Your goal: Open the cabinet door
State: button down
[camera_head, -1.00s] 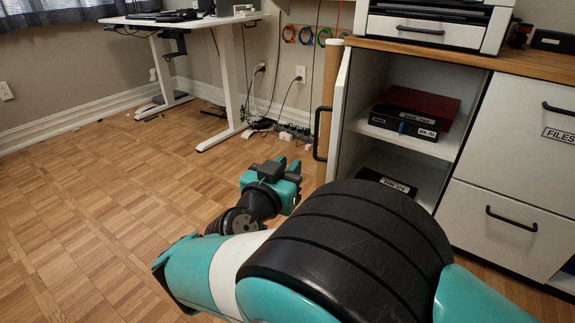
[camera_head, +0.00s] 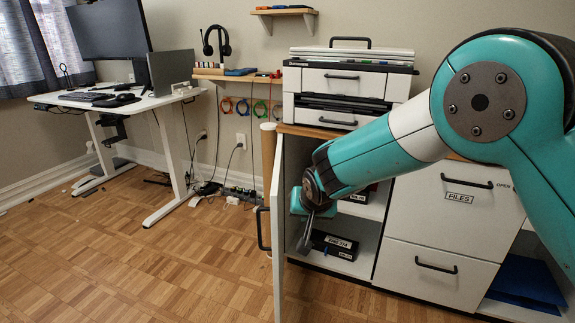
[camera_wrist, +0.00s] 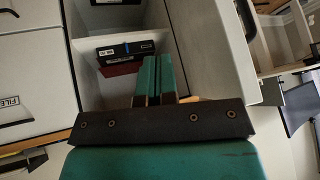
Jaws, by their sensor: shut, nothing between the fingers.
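The white cabinet door (camera_head: 277,235) stands open at the cabinet's left side, swung out toward me and seen nearly edge-on in the head view. Its black handle (camera_head: 263,229) is on the left, outer face. In the wrist view the door's inner face (camera_wrist: 208,45) shows on the right. My gripper (camera_wrist: 157,72) is shut and empty, its teal fingers together in front of the open compartment. In the head view my gripper (camera_head: 302,215) is just right of the door, on its inner side. I cannot tell whether it touches the door.
Inside the cabinet are shelves with a labelled black box (camera_head: 334,244) on the lower one. White drawers (camera_head: 420,272) are to the right. A printer (camera_head: 345,85) stands on top. A white standing desk (camera_head: 125,104) is at left, with open wood floor (camera_head: 130,265) before it.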

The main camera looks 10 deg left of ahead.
jog(key=d+r+n+g+y+p, duration=0.1)
jog(key=d+r+y+p, duration=0.15)
jog(key=r, duration=0.25)
jog(key=d+r+g+y+p, duration=0.1)
jog(key=d+r+g+p, duration=0.1)
jog(key=r+p, duration=0.3)
jog(key=w+a+f+b, duration=0.2)
jog(key=a+f+b, duration=0.1)
jog(key=a+f, duration=0.4)
jog(key=shift+w+a+f, duration=0.2)
jog(key=shift+w+a, duration=0.05)
jog(key=shift+a, duration=1.05)
jog(key=shift+a, duration=0.1)
